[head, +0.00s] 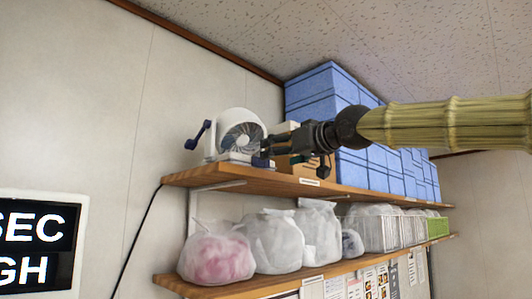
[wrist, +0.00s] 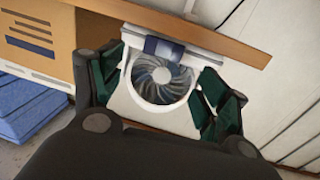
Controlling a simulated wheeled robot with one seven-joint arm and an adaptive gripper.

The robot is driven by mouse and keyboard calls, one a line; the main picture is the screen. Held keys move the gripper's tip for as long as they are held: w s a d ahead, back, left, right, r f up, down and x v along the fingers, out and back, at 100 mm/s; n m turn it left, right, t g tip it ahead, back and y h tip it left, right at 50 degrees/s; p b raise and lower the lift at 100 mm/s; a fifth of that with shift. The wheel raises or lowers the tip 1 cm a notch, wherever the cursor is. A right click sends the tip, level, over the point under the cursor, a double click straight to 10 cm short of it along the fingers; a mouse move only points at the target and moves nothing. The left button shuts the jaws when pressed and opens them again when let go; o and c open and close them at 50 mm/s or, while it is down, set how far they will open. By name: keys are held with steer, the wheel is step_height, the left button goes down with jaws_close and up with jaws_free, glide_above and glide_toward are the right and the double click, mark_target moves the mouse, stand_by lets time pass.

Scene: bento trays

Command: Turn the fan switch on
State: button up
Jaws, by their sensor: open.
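A white fan (head: 240,133) with a round grille stands on the upper shelf. In the wrist view the fan (wrist: 157,78) is seen up close, upside down. A dark blue block, apparently its switch (wrist: 163,48), sits on the white base in front of the grille; whether it is on or off I cannot tell. My gripper (head: 272,146) is just right of the fan in the head view. In the wrist view my gripper (wrist: 160,92) is open and empty, its green-padded fingers apart on either side of the fan. I cannot tell whether they touch it.
The upper wooden shelf (head: 180,179) runs along the wall. A brown box (head: 300,170) and stacked blue boxes (head: 315,95) stand beyond my gripper. A dark blue handle (head: 198,135) juts left of the fan. A black cable (head: 140,240) hangs left.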

mark_target(261, 162)
steer(key=p+x, duration=0.2)
steer(key=x, duration=0.4)
steer(key=shift+w+a, duration=0.15)
steer(key=shift+a, duration=0.05)
